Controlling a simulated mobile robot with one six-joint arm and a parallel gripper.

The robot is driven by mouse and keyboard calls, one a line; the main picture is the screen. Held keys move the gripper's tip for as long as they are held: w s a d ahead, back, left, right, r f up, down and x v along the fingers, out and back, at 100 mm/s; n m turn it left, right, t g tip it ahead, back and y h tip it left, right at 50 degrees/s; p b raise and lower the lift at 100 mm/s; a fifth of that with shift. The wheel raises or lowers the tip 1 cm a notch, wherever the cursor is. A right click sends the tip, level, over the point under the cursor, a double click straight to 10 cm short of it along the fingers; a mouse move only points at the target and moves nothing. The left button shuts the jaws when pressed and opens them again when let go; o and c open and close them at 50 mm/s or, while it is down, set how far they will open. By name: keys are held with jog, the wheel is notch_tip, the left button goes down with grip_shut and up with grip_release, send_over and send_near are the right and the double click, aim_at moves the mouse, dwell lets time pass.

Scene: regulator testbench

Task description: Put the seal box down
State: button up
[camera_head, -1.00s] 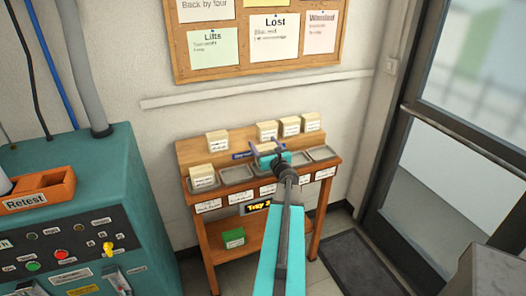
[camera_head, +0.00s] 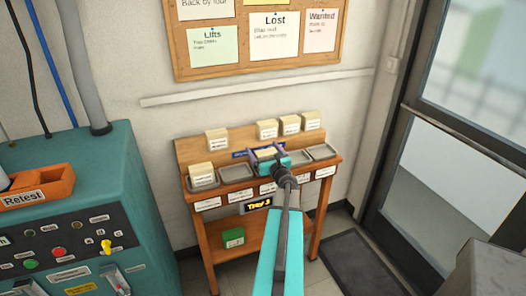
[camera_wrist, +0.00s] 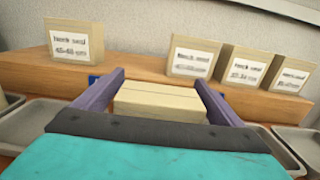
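The seal box (camera_head: 266,153) is a small cream box between the two purple fingers of my gripper (camera_head: 267,152). In the wrist view the seal box (camera_wrist: 157,101) shows its plain top, level, with a finger along each side near the tips of my gripper (camera_wrist: 160,85). The fingers look shut on it. It is over the middle of the row of grey trays on the wooden bench (camera_head: 187,155). My gripper hides the tray beneath, and I cannot tell whether the box touches it.
Another cream box (camera_head: 202,171) stands in the leftmost tray. Several labelled boxes stand on the raised back shelf, including one at the left (camera_wrist: 74,42) and one right of centre (camera_wrist: 192,57). Empty trays flank my gripper (camera_head: 236,173), (camera_head: 322,152). A green box (camera_head: 233,237) sits on the lower shelf.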

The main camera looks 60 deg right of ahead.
aim_at(269, 156)
jog(key=shift+r+p, duration=0.2)
jog(key=shift+p, duration=0.15)
jog(key=shift+s+a+f, duration=0.1)
jog(key=shift+s+a, duration=0.15)
jog(key=shift+s, duration=0.05)
jog(key=shift+b+v, duration=1.5)
jog(key=shift+v, duration=2.75)
jog(key=shift+s+a+p, duration=0.2)
jog(key=shift+s+p, duration=0.05)
jog(key=shift+p, duration=0.25)
jog(key=shift+p+v, duration=0.6)
jog(key=shift+v, duration=0.45)
jog(key=shift+s, duration=0.1)
